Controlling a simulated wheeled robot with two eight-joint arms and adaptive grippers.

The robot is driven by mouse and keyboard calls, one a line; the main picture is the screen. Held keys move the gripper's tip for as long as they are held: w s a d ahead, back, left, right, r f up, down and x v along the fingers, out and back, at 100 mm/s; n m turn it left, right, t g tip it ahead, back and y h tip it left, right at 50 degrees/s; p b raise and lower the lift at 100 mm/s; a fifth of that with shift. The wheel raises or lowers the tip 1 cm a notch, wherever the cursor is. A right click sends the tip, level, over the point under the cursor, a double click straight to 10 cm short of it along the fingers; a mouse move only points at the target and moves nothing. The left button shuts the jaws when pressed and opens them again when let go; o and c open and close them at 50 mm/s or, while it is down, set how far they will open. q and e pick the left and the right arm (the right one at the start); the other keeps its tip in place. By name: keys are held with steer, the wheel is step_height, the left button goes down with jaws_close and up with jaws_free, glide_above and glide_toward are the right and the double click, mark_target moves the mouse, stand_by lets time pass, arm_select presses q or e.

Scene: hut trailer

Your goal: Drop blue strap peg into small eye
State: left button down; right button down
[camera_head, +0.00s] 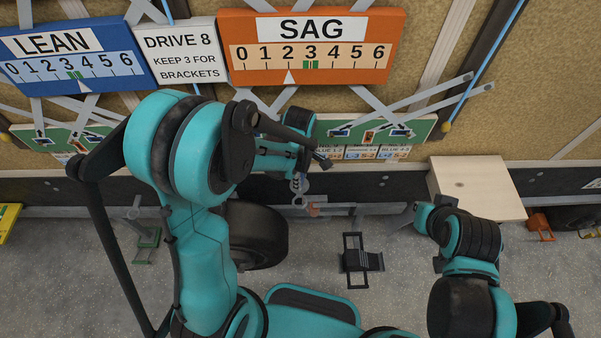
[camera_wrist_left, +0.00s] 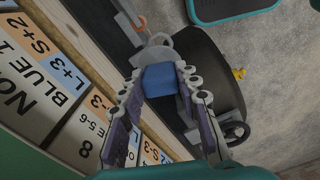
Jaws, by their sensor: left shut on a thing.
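My left gripper (camera_head: 299,190) points down at the trailer's lower edge in the head view. In the left wrist view, its fingers (camera_wrist_left: 160,85) are closed on a blue block-shaped peg (camera_wrist_left: 160,78). The head view does not show the peg clearly. A grey ring-shaped part (camera_wrist_left: 158,41) lies just beyond the peg; I cannot tell whether it is the small eye or whether they touch.
A black tyre (camera_head: 255,235) stands below the left gripper. A black stand (camera_head: 358,260) is on the grey floor, and a pale wooden box (camera_head: 477,188) is at right. LEAN (camera_head: 75,60) and SAG (camera_head: 310,45) gauge boards hang on the wall. Floor around the stand is clear.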

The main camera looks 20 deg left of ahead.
arm_select(q)
steer(key=shift+f+b, duration=0.4)
steer(key=shift+f, duration=0.25)
step_height(320, 180, down, 7)
steer(key=b, duration=0.5)
step_height(320, 180, down, 3)
steer(key=shift+r+b, duration=0.15)
steer(key=shift+b, duration=1)
steer(key=c, duration=1)
jaws_free()
